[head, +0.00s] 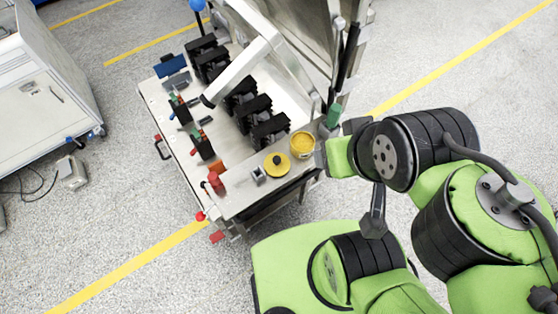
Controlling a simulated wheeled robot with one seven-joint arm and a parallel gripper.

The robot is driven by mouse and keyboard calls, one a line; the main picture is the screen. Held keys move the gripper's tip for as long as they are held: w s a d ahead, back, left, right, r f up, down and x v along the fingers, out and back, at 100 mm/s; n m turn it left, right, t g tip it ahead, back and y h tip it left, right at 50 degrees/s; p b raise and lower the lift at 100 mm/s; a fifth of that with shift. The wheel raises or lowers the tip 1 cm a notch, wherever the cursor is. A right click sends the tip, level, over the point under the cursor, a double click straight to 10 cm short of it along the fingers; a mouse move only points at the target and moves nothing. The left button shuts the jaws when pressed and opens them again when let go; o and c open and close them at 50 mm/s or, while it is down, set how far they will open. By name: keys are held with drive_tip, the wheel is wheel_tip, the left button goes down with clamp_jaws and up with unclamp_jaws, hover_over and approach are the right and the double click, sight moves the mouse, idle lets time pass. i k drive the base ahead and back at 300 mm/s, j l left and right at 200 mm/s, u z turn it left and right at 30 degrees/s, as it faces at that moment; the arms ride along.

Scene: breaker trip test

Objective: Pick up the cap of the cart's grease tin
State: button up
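The cap (277,164) is a yellow disc with a black knob. It lies flat on the cart's metal top, near the front right corner. The grease tin (302,145) stands upright just right of it and slightly farther back, open, with yellow grease showing inside. The tin and cap are apart or barely touching; I cannot tell which. My green and black arm is folded to the right of the cart, apart from the cap. I cannot make out my gripper's fingers, and nothing is seen holding the cap.
The cart (240,201) carries a row of black breakers (256,113), a red button (215,181) and a small grey block (259,175) left of the cap. A pale lever arm (242,70) and a raised metal panel (303,32) stand above it. A white cabinet (40,85) is far left.

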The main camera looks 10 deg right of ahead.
sight(276, 164)
drive_tip(key=j+u, duration=0.25)
drive_tip(key=u, duration=0.15)
drive_tip(key=j+u, duration=0.5)
drive_tip(key=u, duration=0.3)
drive_tip(key=i, duration=0.05)
